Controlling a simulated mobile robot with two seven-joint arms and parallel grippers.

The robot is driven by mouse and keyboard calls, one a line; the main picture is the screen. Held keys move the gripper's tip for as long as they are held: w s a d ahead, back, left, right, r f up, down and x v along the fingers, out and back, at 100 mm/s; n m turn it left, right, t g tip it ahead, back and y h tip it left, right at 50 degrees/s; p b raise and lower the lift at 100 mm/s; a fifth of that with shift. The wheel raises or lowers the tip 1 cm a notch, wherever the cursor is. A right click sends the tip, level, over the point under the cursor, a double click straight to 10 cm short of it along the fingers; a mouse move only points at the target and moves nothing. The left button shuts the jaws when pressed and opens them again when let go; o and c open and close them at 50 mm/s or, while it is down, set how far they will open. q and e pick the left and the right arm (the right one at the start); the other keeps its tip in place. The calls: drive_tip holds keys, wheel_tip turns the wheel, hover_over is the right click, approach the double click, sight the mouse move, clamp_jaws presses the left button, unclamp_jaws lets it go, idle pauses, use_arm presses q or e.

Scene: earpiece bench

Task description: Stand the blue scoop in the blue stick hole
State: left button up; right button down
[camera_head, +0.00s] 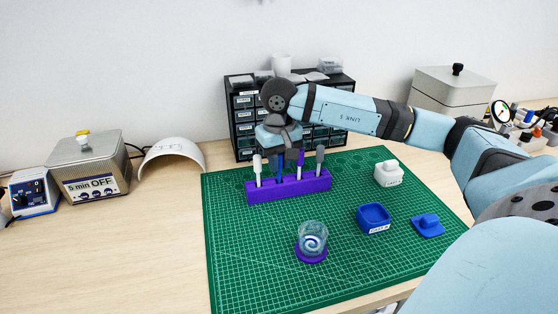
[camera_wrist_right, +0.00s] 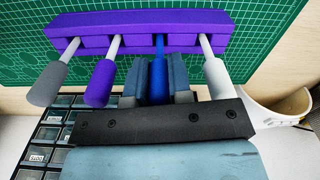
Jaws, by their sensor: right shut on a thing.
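My right gripper (camera_head: 280,150) is over the purple rack (camera_head: 262,193) and is shut on the blue scoop (camera_head: 280,164). In the right wrist view the blue scoop (camera_wrist_right: 159,72) is between the two fingers, and its thin end meets the rack (camera_wrist_right: 138,22) in line with the other sticks. It looks upright; how deep it sits in its hole I cannot tell. The white (camera_head: 257,165), purple (camera_head: 300,160) and grey (camera_head: 319,158) scoops stand in the rack beside it. My left gripper is not in view.
The rack stands on a green cutting mat (camera_head: 245,250). A clear jar with purple base (camera_head: 311,240), a blue box (camera_head: 374,217), a blue lid (camera_head: 428,225) and a white block (camera_head: 388,173) are on the mat. A drawer cabinet (camera_head: 243,115) stands behind.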

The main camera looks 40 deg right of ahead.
drive_tip(key=c, duration=1)
unclamp_jaws()
drive_tip(key=shift+o, duration=0.2)
wheel_tip(320, 180, up, 14)
drive_tip(key=p, duration=0.1)
drive_tip(key=shift+f, duration=0.15)
